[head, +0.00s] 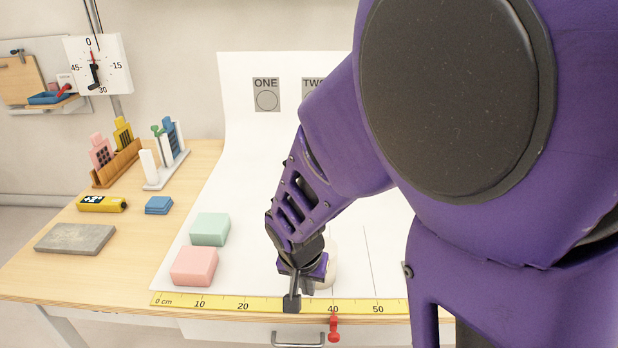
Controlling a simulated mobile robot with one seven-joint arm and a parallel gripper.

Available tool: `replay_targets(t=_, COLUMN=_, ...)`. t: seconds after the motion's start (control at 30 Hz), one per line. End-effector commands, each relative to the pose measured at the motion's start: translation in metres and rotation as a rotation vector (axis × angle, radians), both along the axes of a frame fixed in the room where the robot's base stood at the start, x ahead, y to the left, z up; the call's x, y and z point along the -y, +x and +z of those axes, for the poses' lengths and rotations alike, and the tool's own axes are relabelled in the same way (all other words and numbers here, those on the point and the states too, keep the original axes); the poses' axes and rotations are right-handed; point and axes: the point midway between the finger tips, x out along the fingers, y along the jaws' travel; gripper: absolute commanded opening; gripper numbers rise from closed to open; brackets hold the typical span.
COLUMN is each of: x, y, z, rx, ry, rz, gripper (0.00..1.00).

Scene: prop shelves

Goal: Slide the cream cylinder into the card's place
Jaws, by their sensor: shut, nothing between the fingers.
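A cream rounded object (332,265), which looks like the cream cylinder, shows just to the right of my gripper on the white sheet (220,263); my gripper and wrist hide part of it. My gripper (291,303) points down at the sheet's front edge by the yellow ruler, shut and empty. I cannot tell whether it touches the cylinder. The upright back of the sheet bears a grey panel marked ONE (266,94) with a circle, and a panel marked TWO (313,92), partly hidden by my arm. Which card the task means is not clear; my arm hides the right side.
A mint block (210,229) and a pink block (194,266) stand left of my gripper. The ruler (225,305) runs along the front edge, with a red clamp (333,328) below. A grey slab (75,239), yellow device (101,204) and blue stack (158,205) lie further left.

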Motion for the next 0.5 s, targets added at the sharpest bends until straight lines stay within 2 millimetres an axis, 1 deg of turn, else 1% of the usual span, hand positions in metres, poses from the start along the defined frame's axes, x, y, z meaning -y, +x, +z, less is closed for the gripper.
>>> replay_targets(t=0.03, x=0.002, y=0.003, z=-0.015, rx=-0.003, ry=-0.003, rz=-0.004, gripper=0.0)
replay_targets(t=0.2, x=0.005, y=0.013, z=-0.052, rx=-0.003, ry=-0.003, rz=-0.005, gripper=0.0)
replay_targets(t=0.33, x=0.007, y=0.022, z=-0.077, rx=-0.001, ry=-0.001, rz=-0.006, gripper=0.0)
replay_targets(t=0.4, x=0.01, y=0.033, z=-0.073, rx=0.005, ry=0.002, rz=-0.007, gripper=0.0)
replay_targets(t=0.5, x=0.012, y=0.044, z=-0.073, rx=0.003, ry=0.002, rz=-0.006, gripper=0.0)
